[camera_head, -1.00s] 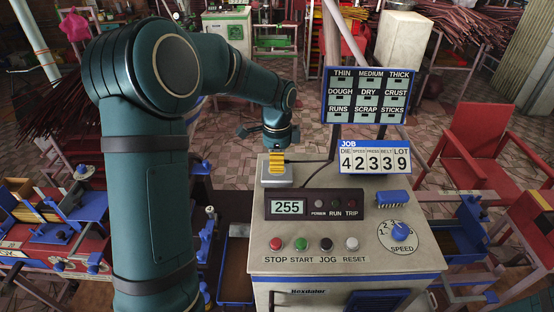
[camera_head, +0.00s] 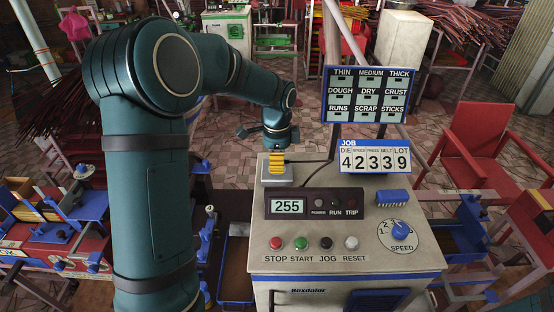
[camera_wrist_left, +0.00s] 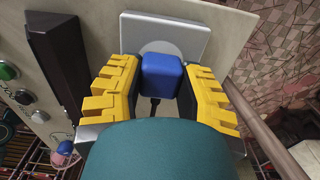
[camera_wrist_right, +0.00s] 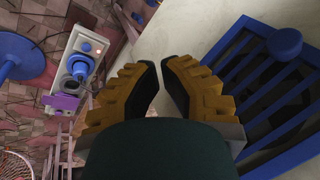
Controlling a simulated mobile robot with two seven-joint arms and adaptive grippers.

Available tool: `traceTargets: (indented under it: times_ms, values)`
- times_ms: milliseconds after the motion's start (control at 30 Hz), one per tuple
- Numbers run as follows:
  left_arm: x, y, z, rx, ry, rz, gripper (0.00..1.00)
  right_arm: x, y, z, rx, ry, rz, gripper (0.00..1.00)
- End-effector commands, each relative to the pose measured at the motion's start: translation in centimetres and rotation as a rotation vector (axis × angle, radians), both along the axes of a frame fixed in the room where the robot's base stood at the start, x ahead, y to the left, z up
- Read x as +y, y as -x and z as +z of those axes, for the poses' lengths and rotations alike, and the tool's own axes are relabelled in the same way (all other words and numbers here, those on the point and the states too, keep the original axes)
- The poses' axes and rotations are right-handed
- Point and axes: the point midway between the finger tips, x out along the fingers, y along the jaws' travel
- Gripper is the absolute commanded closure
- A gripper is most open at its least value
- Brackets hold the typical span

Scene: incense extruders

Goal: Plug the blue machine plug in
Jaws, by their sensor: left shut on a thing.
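The blue plug (camera_wrist_left: 161,75) is between the yellow fingers of my left gripper (camera_wrist_left: 160,86) in the left wrist view. A dark cord leaves its near side. My left gripper is shut on it, directly over the pale socket plate (camera_wrist_left: 189,34). The plug's front end is hidden, so I cannot tell how deep it sits. In the head view my left gripper (camera_head: 277,163) points down at the plate (camera_head: 289,181) on the machine's top left. My right gripper (camera_wrist_right: 160,75) shows empty in the right wrist view, its fingertips close together with a narrow gap.
The cream machine (camera_head: 320,262) has a display, several buttons and a speed dial (camera_head: 400,231). A job counter (camera_head: 375,158) and blue rack (camera_head: 368,96) stand behind the dial. A blue grille (camera_wrist_right: 270,95) is right of my right gripper. A red chair (camera_head: 480,140) stands at right.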

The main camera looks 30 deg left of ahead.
Motion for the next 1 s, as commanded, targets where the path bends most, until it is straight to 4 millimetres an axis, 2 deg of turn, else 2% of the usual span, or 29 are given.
traceTargets:
  times_ms: [433,467,500,533,867,1000]
  values:
    - [0.0,0.0,-0.9,0.000,0.000,0.000,0.95,0.0,0.0,-0.6,0.000,0.000,0.000,1.00]
    - [0.0,0.0,-0.9,0.000,0.000,0.000,0.58,0.0,0.0,-0.6,0.000,0.000,0.000,1.00]
    - [0.0,0.0,-0.8,0.000,0.000,0.000,0.44,0.0,0.0,-0.5,0.000,0.000,0.000,1.00]
    - [0.0,0.0,-0.8,0.000,0.000,0.000,0.34,0.0,0.0,-0.5,0.000,0.000,0.000,1.00]
    - [0.0,0.0,-0.7,0.000,0.000,0.000,0.34,0.0,0.0,-0.5,0.000,0.000,0.000,1.00]
    - [0.0,-0.1,0.4,-0.004,0.000,0.000,0.34,0.0,0.0,-0.5,0.000,0.000,0.000,1.00]
